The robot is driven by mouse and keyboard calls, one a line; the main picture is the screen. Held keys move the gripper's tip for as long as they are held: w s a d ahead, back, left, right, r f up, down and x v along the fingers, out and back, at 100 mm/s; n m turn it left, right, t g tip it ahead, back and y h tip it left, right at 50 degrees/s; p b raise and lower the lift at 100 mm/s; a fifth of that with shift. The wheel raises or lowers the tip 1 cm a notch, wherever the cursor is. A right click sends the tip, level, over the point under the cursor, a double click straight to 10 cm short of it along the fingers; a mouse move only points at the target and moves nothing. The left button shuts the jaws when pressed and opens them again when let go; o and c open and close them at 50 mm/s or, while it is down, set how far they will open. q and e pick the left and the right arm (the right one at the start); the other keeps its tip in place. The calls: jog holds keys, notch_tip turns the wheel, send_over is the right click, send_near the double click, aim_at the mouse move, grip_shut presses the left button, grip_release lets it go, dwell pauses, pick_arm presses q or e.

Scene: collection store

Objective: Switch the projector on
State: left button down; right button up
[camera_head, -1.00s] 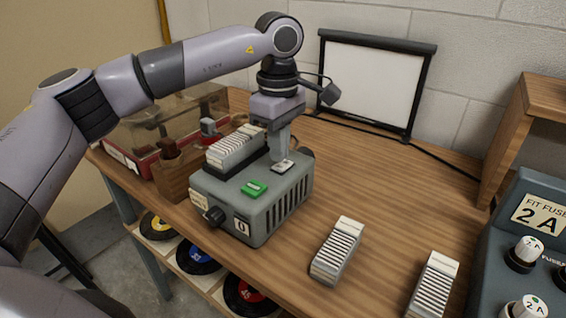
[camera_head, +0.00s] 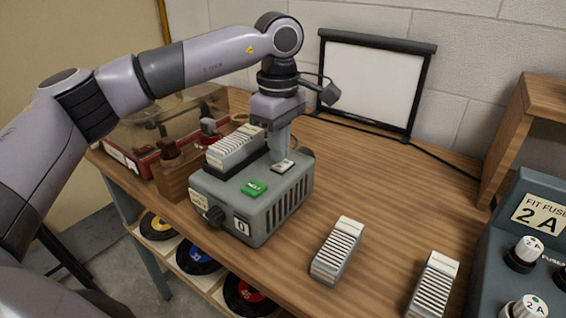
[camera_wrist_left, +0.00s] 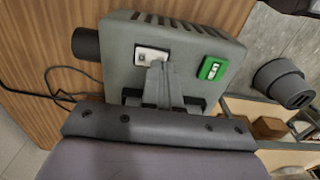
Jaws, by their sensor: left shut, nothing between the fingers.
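The projector (camera_head: 270,205) is a grey vented box on the wooden bench. Its top carries a slide tray (camera_head: 234,147), a green label or button (camera_head: 254,188) and a small white switch (camera_head: 285,167). My left gripper (camera_head: 280,158) is shut and empty, pointing down right at the white switch. In the left wrist view, the fingertips (camera_wrist_left: 158,66) sit at the edge of the white switch (camera_wrist_left: 152,55) and partly cover it; I cannot tell whether they touch. The green piece (camera_wrist_left: 212,68) is to the right there. My right gripper is out of view.
A blank white screen (camera_head: 370,82) stands behind on the bench. A blue-grey fuse box (camera_head: 525,240) stands at right. A wooden box (camera_head: 178,178) adjoins the projector's left.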

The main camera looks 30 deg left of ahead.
aim_at(279, 166)
pick_arm(q)
jog(key=shift+f+b, duration=0.5)
jog(key=shift+f, duration=0.4)
jog(key=shift+r, duration=0.15)
notch_tip(279, 166, up, 7)
jog(key=p, duration=0.6)
dwell(0.4)
dwell(0.5)
